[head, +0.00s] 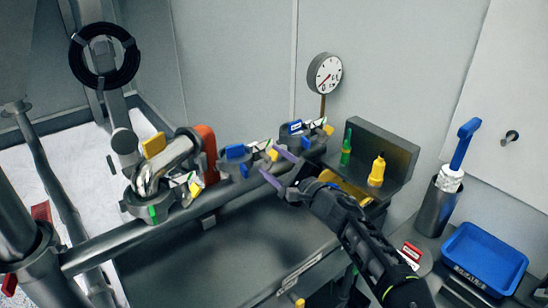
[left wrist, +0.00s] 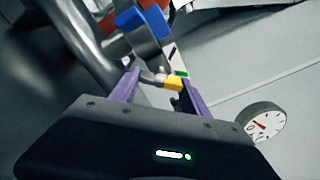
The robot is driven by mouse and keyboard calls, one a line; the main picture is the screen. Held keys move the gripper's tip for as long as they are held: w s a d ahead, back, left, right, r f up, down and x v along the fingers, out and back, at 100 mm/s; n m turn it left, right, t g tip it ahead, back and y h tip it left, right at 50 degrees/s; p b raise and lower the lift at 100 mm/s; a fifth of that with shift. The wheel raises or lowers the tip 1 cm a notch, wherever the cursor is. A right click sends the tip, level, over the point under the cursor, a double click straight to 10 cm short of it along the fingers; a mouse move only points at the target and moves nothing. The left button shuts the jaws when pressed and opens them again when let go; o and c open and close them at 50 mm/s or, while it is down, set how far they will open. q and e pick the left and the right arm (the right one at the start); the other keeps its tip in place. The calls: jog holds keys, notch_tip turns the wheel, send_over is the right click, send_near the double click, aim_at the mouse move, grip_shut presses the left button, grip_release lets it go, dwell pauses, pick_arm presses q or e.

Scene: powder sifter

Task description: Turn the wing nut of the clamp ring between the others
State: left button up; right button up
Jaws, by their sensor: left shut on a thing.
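Three clamp rings sit along a grey pipe: one at the left (head: 133,207), a middle one (head: 229,167) with a blue block, and one at the right (head: 313,143). The middle ring's yellow and silver wing nut (head: 272,155) faces my left gripper (head: 276,167), whose purple fingers reach it from the right. In the left wrist view the wing nut (left wrist: 172,83) lies between the two fingertips of the left gripper (left wrist: 161,84), and the ring's blue block (left wrist: 128,19) shows above. The left gripper is shut on the wing nut. My right gripper is not in view.
A round gauge (head: 323,73) stands behind the right ring. A grey holder (head: 388,143) with green and yellow bottles is right of the rings. A blue tray (head: 485,258) and a grey cup (head: 436,208) with a blue-handled brush lie further right.

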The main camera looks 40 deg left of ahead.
pick_arm(q)
jog(key=shift+m, duration=0.3)
jog(key=o, duration=1.4)
jog(key=shift+b+v, duration=0.6)
jog(key=shift+v, duration=3.25)
